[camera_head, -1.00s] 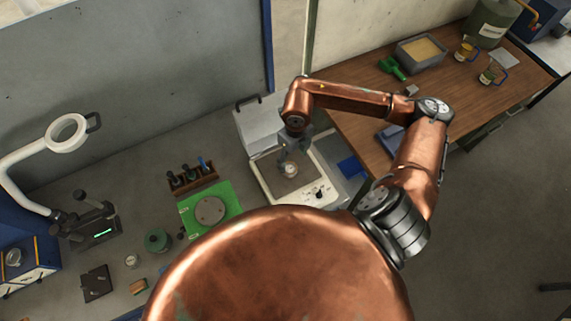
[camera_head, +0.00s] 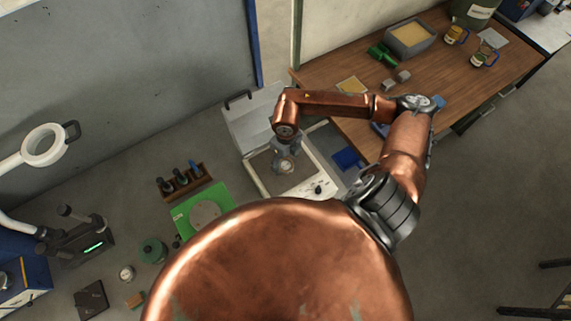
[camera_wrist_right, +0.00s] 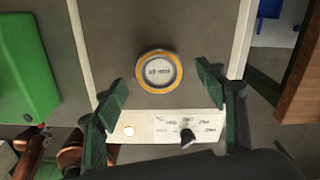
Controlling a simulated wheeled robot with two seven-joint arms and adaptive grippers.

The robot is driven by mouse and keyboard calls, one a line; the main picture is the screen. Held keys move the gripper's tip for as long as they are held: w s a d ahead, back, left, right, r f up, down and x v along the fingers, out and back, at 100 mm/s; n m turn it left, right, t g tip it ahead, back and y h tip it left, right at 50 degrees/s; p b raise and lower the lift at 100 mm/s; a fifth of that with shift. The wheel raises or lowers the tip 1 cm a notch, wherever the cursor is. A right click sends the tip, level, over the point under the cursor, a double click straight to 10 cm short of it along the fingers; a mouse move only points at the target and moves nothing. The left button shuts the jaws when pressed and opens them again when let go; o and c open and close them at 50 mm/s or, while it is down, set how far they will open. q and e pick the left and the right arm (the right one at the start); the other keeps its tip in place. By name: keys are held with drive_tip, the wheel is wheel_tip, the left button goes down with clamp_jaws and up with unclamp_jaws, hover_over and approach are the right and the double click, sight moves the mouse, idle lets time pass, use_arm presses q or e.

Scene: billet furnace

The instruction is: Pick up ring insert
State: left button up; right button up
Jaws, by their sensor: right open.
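The ring insert (camera_wrist_right: 158,72) shows in the right wrist view as a small round piece with an orange-yellow rim and a pale, lettered centre. It lies flat on the brown-grey top of a white device (camera_wrist_right: 165,127) with a knob. My right gripper (camera_head: 285,163) is over this device in the head view. In the wrist view its two dark green fingers are spread wide, with the insert ahead between their tips, touching neither. In the head view the gripper mostly hides the insert. My left gripper is not in view.
A green mat (camera_head: 180,215) with a round grey disc lies left of the device, with a small tool rack (camera_head: 182,182) behind it. A wooden table (camera_head: 460,75) stands at the right, holding a sand-filled tray (camera_head: 410,38) and mugs. A blue piece (camera_head: 347,158) lies beside the device.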

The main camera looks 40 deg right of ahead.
drive_tip(key=shift+f, duration=1.15)
drive_tip(key=shift+c, duration=0.6)
clamp_jaws()
